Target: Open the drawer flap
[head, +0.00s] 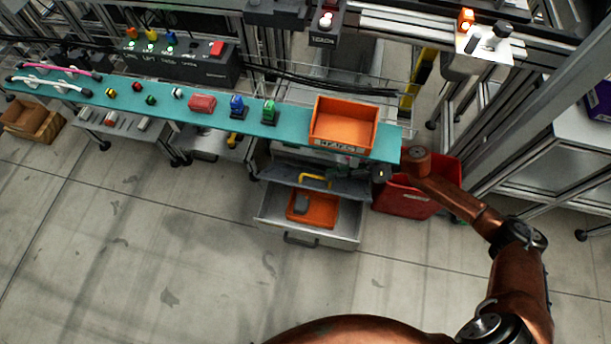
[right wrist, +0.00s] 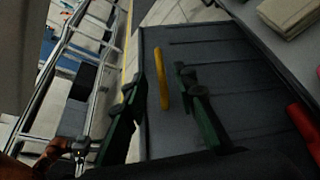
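The drawer flap (head: 335,184) is a dark grey panel with a yellow handle (head: 315,180), tilted over the back of an open grey drawer (head: 270,215). In the right wrist view the grooved flap (right wrist: 225,70) fills the middle. Its yellow handle (right wrist: 160,75) appears between the fingertips, with gaps on both sides. My right gripper (head: 352,170) is at the flap's right side, partly hidden under the teal shelf. Its green fingers (right wrist: 163,78) are apart and hold nothing. Whether the fingers are level with the handle in depth is unclear. My left gripper is not visible.
An orange tray (head: 325,212) with a grey item lies in the drawer. Above, the teal shelf (head: 290,138) carries an orange bin (head: 345,125) and small parts. A red crate (head: 405,197) stands right of the drawer, near my right arm. The floor in front is clear.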

